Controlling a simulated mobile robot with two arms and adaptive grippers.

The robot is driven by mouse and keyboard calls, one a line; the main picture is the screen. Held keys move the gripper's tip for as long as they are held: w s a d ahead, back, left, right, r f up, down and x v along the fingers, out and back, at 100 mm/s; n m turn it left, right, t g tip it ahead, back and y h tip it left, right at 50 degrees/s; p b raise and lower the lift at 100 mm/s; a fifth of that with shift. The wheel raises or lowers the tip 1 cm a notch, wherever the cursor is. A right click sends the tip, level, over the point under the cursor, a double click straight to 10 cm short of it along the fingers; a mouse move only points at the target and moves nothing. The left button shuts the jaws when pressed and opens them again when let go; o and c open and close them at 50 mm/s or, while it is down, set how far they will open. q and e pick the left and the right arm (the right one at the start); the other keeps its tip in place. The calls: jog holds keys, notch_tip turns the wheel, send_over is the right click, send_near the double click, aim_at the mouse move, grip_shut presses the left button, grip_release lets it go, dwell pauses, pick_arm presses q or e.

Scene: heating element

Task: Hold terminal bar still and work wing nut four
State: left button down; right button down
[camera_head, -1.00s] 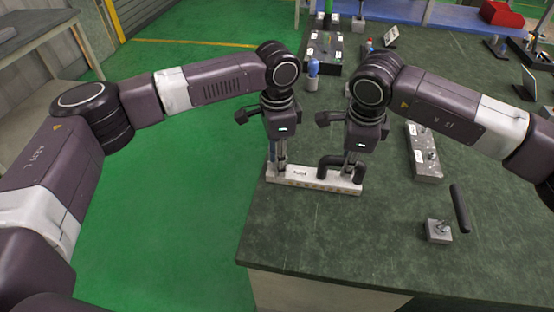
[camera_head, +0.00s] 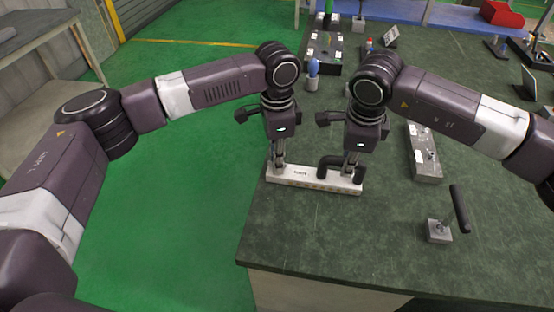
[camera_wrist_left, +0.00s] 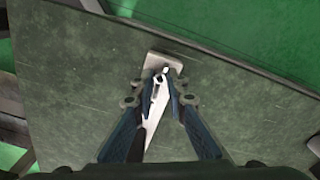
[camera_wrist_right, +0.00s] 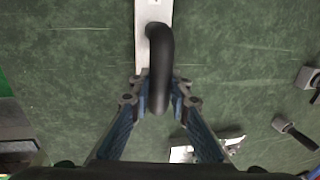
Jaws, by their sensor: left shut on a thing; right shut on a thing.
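The terminal bar (camera_head: 310,178) is a long white strip with a small label, lying near the table's front left corner. It shows in the right wrist view (camera_wrist_right: 152,15). My left gripper (camera_head: 279,165) points down at the bar's left end, fingers closed on a small metal piece, apparently a wing nut (camera_wrist_left: 159,80); the fingertips partly hide it. A black bent handle (camera_wrist_right: 160,50) arches at the bar's right end. My right gripper (camera_head: 350,174) points down there, fingers closed on either side of the handle, hiding some contact.
A grey strip with fittings (camera_head: 424,152) and a blue-topped object (camera_head: 313,68) are farther back.

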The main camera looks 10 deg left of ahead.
pick_arm(q)
jog(key=c, duration=1.9)
grip_release()
notch_tip(320, 180, up, 12)
pick_arm(e)
jog(key=c, duration=1.7)
grip_release()
jog(key=shift+c, duration=0.2)
